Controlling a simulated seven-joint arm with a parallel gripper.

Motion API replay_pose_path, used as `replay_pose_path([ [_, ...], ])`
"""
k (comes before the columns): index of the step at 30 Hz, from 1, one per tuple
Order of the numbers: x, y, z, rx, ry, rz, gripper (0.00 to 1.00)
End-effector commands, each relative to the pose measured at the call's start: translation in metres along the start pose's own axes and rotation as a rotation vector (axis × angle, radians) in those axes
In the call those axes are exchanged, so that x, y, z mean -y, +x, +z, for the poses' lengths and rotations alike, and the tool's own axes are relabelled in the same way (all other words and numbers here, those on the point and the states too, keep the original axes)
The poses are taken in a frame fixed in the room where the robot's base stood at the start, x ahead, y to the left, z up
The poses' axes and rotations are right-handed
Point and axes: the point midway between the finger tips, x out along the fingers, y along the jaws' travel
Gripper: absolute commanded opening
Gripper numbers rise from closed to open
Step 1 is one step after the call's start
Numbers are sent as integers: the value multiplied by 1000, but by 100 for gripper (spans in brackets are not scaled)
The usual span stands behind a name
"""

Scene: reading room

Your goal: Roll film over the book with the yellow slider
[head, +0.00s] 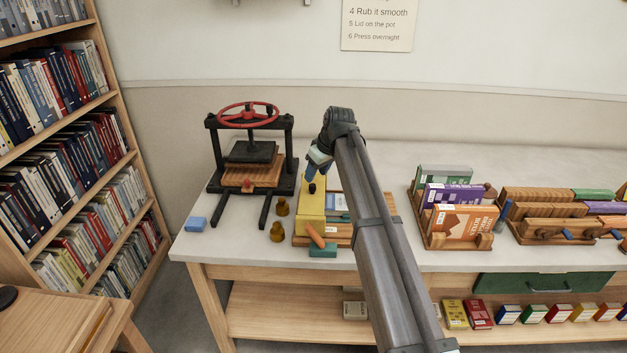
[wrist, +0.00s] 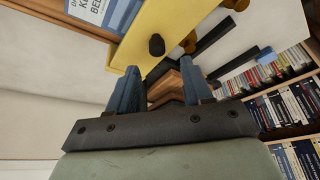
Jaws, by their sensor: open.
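The yellow slider (head: 311,214) is a long yellow bar with a black knob on top, at the left end of a wooden board (head: 343,231) on the table. In the wrist view the slider (wrist: 182,22) and its black knob (wrist: 156,45) show just beyond my fingertips. My gripper (head: 312,170) is above the knob, its blue fingers apart and empty. In the wrist view the knob appears between the lines of the two fingers (wrist: 158,65); I cannot tell whether they touch it. A pale blue book (wrist: 92,10) lies beside the slider; my arm hides part of it in the head view.
A black press with a red wheel (head: 249,115) stands left of the board. Brass weights (head: 277,232), a blue block (head: 196,224), an orange-handled tool (head: 316,236) and a green block (head: 323,250) lie nearby. Books in a wooden rack (head: 484,241) stand to the right.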

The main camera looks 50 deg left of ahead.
Motion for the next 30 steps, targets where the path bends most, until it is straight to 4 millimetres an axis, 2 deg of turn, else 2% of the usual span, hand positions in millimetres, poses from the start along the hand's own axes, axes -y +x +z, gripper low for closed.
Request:
replay_pose_path([
  [1,0,-12,0,-3,0,1,50],
  [6,0,-43,0,-3,0,1,50],
  [12,0,-68,-1,-2,0,0,50],
  [18,1,-78,0,0,0,-2,50],
  [30,1,-79,0,0,0,-1,50],
])
